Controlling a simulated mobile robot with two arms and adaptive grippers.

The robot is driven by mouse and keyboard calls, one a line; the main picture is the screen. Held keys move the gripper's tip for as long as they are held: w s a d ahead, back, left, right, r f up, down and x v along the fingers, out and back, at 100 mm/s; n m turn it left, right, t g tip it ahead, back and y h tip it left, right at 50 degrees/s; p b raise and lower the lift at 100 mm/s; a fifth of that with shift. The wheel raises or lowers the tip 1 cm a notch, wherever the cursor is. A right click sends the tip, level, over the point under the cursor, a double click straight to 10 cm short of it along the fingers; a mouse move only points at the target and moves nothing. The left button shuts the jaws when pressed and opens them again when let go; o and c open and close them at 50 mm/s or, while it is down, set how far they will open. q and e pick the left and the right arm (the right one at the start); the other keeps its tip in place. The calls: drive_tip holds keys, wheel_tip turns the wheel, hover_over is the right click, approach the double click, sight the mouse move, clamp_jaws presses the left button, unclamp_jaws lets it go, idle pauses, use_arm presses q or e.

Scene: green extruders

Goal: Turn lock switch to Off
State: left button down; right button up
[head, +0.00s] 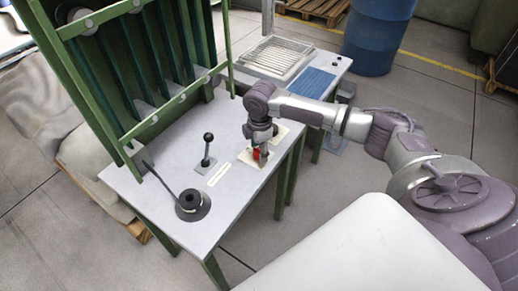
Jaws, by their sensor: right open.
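The lock switch (257,154) is a small red part on a pale plate (247,160) on the grey table top, near the table's right edge. My right gripper (262,158) points down over the plate, with its fingers at the red part. The fingers are open. They partly hide the switch, so its turn position and whether the fingers touch it cannot be told. My left gripper does not show.
A green frame (130,70) rises behind. A blue barrel (377,35) and a side table with a slatted tray (275,58) are farther back.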

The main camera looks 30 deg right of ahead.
drive_tip(key=shift+f, duration=0.2)
clamp_jaws()
drive_tip(key=shift+r+m+p, duration=0.2)
drive_tip(key=shift+m+p, duration=0.3)
drive_tip(key=shift+p, duration=0.4)
drive_tip(key=m+p, duration=0.6)
drive_tip(key=p, duration=0.2)
drive_tip(key=shift+s+a+m, duration=0.1)
drive_tip(key=shift+a+m, duration=0.05)
drive_tip(key=shift+m, duration=0.15)
drive_tip(key=m+p, duration=0.3)
drive_tip(key=shift+f, duration=0.1)
drive_tip(key=shift+m+p, duration=0.3)
drive_tip(key=shift+m, duration=0.4)
drive_tip(key=shift+f, duration=0.1)
